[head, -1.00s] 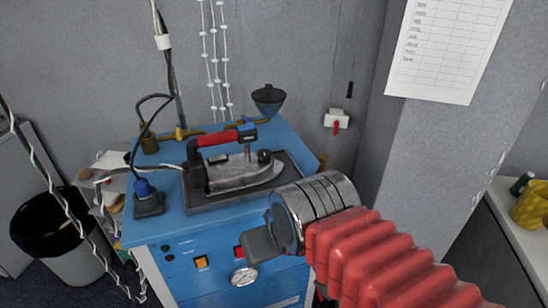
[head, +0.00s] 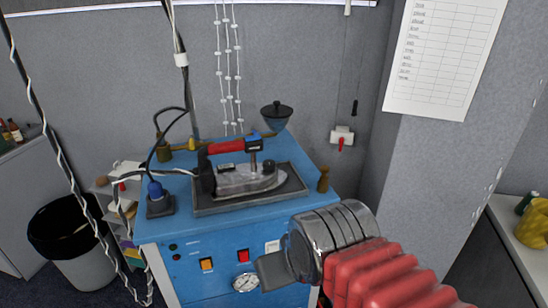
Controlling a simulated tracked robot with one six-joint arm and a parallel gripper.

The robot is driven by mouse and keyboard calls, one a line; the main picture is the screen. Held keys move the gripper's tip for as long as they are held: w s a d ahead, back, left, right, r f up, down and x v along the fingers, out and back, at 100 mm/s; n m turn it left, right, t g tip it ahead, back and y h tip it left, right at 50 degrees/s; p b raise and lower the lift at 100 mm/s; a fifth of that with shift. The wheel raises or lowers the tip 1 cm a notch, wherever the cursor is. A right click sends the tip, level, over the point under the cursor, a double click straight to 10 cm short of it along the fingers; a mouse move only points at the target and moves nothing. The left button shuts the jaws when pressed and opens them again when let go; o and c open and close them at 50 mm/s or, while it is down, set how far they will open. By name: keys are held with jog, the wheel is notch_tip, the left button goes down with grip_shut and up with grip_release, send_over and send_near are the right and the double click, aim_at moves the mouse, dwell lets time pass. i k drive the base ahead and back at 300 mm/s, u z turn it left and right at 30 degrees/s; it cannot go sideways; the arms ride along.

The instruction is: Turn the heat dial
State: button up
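A steam iron (head: 245,181) with a red handle (head: 226,146) rests in a dark tray (head: 295,192) on the blue cabinet's top. A small round black knob (head: 269,166) stands on the iron's right end. A round white-faced gauge (head: 246,283) is low on the cabinet's front, below an orange switch (head: 206,264) and a red switch (head: 243,255). I cannot tell for sure which part is the heat dial. My gripper (head: 268,271) is in front of the cabinet's front panel, right of the gauge. Its grey fingers overlap in view, and nothing shows held. My wrist hides the cabinet's lower right.
The blue cabinet (head: 150,239) stands by a grey wall. A black bin (head: 66,250) and hanging cables are at left. A dark funnel (head: 277,115) and a brass fitting (head: 323,179) are on the cabinet's right side. A grey pillar is at right.

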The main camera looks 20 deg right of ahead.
aim_at(269, 164)
jog(key=u, duration=1.15)
jog(key=k, duration=0.7)
jog(key=z, duration=1.05)
jog(key=i, duration=0.95)
jog(key=z, duration=0.05)
